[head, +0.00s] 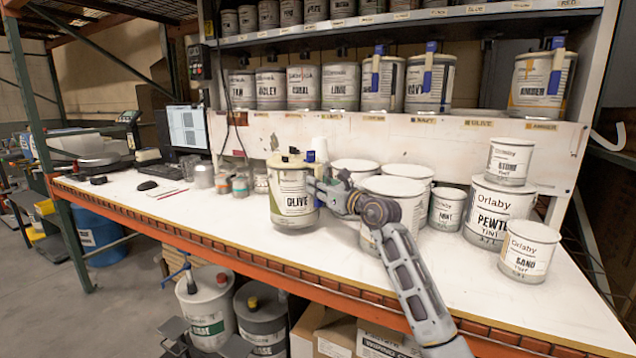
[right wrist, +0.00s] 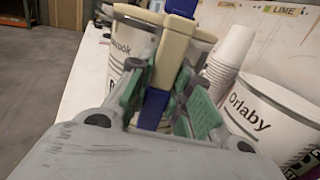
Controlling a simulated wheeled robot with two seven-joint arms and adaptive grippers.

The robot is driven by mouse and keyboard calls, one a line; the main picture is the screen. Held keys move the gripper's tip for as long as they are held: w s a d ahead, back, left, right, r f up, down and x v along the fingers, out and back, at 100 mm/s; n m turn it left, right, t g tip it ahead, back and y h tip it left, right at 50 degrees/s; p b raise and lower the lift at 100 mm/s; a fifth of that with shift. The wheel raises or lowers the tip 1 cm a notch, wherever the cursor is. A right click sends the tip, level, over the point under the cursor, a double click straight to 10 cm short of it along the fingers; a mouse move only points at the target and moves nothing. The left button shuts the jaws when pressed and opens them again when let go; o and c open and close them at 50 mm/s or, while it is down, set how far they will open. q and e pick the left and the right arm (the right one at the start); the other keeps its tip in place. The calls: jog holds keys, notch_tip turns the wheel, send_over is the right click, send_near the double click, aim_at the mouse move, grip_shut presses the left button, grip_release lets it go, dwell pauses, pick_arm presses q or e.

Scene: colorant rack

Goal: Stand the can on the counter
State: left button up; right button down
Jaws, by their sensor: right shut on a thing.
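The can labelled OLIVE (head: 291,200) is upright over the front part of the white counter (head: 200,207), left of the other large cans. I cannot tell whether its base touches the counter. My right gripper (head: 318,188) reaches it from the right and is shut on the blue and cream pump or handle piece on the can's side. In the right wrist view the green-padded fingers of the gripper (right wrist: 163,100) close around this piece, with the can (right wrist: 122,62) just behind. My left gripper is not in view.
Cans labelled Pewter (head: 497,216), Sand (head: 528,252) and Mint (head: 447,208) stand on the right of the counter. White paper cups (right wrist: 232,55) stand behind the gripper. A shelf (head: 400,122) of cans hangs above. The counter is clear left of the held can towards the mouse.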

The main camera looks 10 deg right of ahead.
aim_at(319, 207)
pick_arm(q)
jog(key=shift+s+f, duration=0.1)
pick_arm(e)
jog(key=shift+s+r, duration=0.1)
jog(key=shift+r, duration=0.3)
jog(key=shift+f, duration=0.55)
jog(key=shift+f+b, duration=0.35)
jog(key=shift+f, duration=0.9)
jog(key=c, duration=1.7)
grip_release()
jog(key=shift+f, duration=0.45)
jog(key=o, duration=0.4)
jog(key=shift+r, duration=0.1)
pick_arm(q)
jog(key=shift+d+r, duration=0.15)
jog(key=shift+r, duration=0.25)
pick_arm(e)
jog(key=shift+s+d, duration=0.1)
